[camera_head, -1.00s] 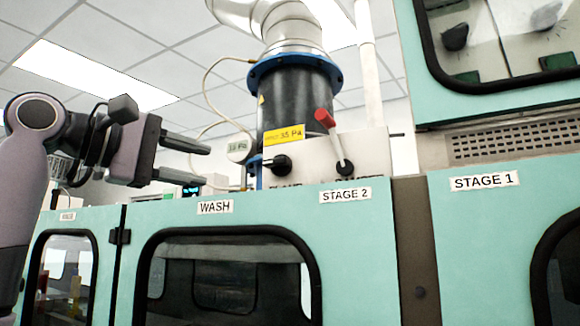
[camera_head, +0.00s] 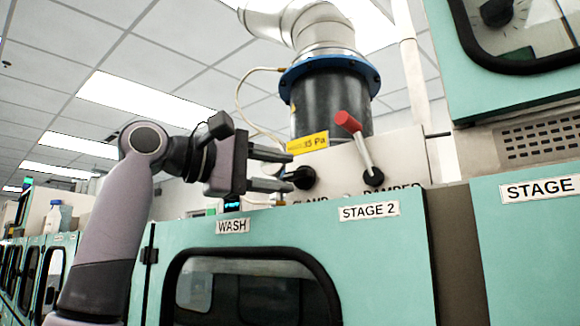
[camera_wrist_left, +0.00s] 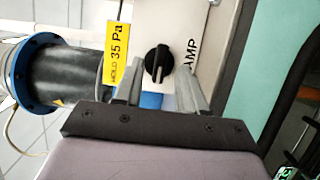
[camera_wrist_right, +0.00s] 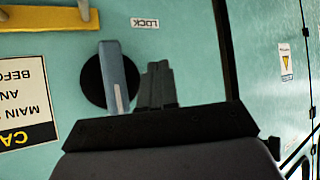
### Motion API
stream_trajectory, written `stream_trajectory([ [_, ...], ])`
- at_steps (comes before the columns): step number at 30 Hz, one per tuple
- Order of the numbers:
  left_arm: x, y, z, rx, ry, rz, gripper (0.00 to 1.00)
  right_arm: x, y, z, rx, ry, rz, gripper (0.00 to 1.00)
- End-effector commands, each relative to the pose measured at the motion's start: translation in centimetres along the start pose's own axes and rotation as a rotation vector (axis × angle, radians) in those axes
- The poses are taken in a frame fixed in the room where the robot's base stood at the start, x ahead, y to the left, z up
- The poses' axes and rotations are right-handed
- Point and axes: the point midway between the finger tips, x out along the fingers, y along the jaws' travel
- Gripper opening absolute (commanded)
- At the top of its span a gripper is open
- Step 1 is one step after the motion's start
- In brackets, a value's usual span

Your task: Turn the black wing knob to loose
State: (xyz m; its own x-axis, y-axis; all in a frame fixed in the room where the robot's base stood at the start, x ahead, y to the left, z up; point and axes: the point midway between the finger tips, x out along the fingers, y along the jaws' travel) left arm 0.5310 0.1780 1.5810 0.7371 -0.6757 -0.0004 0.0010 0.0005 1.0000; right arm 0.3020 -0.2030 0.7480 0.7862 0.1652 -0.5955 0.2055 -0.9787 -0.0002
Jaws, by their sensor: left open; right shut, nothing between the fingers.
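The black wing knob (camera_head: 303,177) sits on the white panel above the teal cabinet, left of the red-handled lever. In the left wrist view the knob (camera_wrist_left: 158,64) shows face on, between and beyond the two fingers, beside the partly hidden word ending in "AMP". My left gripper (camera_head: 288,171) is open, its fingertips close to the knob; I cannot tell whether they touch it. My right gripper (camera_wrist_right: 159,80) shows only in its own wrist view, shut and empty, in front of a teal panel.
A red-handled lever (camera_head: 355,142) stands right of the knob. A yellow "35 Pa" label (camera_head: 307,142) and a black duct (camera_head: 330,103) with a blue flange are above. In the right wrist view a blue-grey handle (camera_wrist_right: 117,78) on a black disc is close to my right fingers.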

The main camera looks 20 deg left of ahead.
Motion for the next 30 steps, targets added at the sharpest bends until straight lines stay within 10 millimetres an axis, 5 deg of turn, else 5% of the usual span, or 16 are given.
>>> stream_trajectory([
  [6, 2.2, 0.1, -0.1, -0.001, 0.001, -0.001, 0.40, -0.5, 0.0, -0.7, 0.001, 0.000, 0.000, 0.00],
  [14, 2.4, -0.1, -0.1, 0.000, 0.001, -0.001, 0.40, -0.5, -0.1, -0.7, 0.001, 0.000, 0.000, 0.00],
  [19, 2.4, -0.1, -0.1, 0.000, 0.001, -0.001, 0.00, -0.5, -0.1, -0.7, 0.002, 0.000, 0.000, 0.00],
  [30, 2.4, 0.0, 0.0, 0.032, 0.001, -0.015, 0.00, -0.5, 0.0, -0.7, 0.002, 0.000, 0.000, 0.00],
])
